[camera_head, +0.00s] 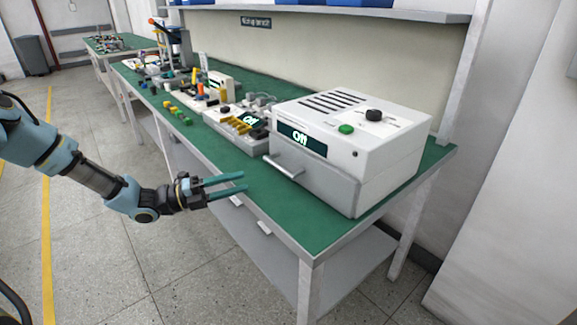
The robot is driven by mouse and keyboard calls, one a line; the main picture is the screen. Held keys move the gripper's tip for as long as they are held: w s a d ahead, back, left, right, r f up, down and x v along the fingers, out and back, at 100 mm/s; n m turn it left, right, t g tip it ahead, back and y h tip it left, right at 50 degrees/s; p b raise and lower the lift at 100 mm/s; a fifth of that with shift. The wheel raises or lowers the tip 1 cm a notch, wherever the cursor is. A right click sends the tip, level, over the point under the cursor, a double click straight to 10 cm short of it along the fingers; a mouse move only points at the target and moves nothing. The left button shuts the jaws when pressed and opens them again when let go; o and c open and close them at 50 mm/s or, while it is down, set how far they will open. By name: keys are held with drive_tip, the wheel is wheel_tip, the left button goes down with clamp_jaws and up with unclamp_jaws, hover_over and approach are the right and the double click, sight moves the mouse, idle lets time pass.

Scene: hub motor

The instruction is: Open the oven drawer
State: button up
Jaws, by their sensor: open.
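The oven (345,135) is a white box at the near right end of the green-topped workbench. It has dark vent slots, a green button, a black knob and a display reading "Off". Its grey drawer (318,188) is at the lower front and looks closed. The drawer's bar handle (284,165) sticks out at the upper left of the drawer front. My gripper (242,182) is open and empty, with its two green fingers pointing right towards the drawer. The fingertips are left of the handle and a little lower in the picture, apart from it.
The workbench (335,232) has bare green top in front of the oven. Left of the oven stand a device with a display (240,125) and several small coloured blocks (177,112). A shelf (400,14) with blue bins runs above. The floor (150,265) in front is clear.

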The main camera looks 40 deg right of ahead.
sight(278, 165)
drive_tip(key=shift+n+h, duration=0.4)
drive_tip(key=shift+n, duration=0.2)
drive_tip(key=p+x, duration=0.1)
drive_tip(key=x, duration=0.3)
drive_tip(key=p+x, duration=0.1)
drive_tip(key=x, duration=0.2)
drive_tip(key=w+p+x, duration=0.1)
drive_tip(key=x, duration=0.3)
drive_tip(key=shift+s+d, duration=0.2)
drive_tip(key=shift+d, duration=0.4)
drive_tip(key=shift+c, duration=0.3)
clamp_jaws()
